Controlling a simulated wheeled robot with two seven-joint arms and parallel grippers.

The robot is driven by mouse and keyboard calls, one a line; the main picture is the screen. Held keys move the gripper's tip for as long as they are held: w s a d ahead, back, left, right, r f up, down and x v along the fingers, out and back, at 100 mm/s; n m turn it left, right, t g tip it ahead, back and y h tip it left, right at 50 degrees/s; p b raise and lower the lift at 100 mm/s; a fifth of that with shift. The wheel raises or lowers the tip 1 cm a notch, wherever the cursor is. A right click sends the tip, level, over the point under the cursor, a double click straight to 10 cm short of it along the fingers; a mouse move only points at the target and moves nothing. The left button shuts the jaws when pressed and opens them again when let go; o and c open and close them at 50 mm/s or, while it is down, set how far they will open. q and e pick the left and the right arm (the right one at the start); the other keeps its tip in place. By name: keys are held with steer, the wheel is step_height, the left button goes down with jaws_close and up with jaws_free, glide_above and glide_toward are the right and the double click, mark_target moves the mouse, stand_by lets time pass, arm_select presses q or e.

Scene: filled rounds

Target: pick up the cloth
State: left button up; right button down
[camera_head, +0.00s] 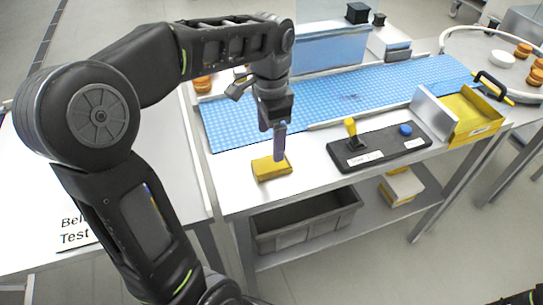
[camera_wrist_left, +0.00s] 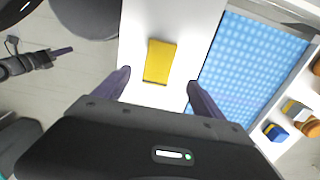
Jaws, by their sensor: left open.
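A yellow folded cloth (camera_head: 271,168) lies on the white table top near its front left corner, in front of the blue dotted mat. In the left wrist view the cloth (camera_wrist_left: 159,62) lies flat, ahead of my fingers and roughly centred between them. My left gripper (camera_head: 279,158) points down just above the cloth in the head view, partly overlapping it. In the left wrist view my left gripper (camera_wrist_left: 158,83) has its two fingers wide apart with nothing between them.
A black panel (camera_head: 380,152) with a yellow lever and blue button stands right of the cloth. The blue mat (camera_head: 355,92) runs behind. A yellow drawer box (camera_head: 476,115) is at the right. A grey bin (camera_head: 305,220) sits on the lower shelf.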

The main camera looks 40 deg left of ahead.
mark_target(272, 163)
arm_select(q)
steer(key=shift+s+d, duration=0.1)
steer(key=shift+d, duration=0.05)
steer(key=shift+f, duration=1.3)
steer(key=shift+f, duration=0.15)
steer(key=shift+f, duration=0.3)
step_height(272, 163, down, 4)
steer(key=shift+f+p, duration=0.2)
steer(key=shift+p, duration=0.35)
steer(key=shift+c, duration=0.6)
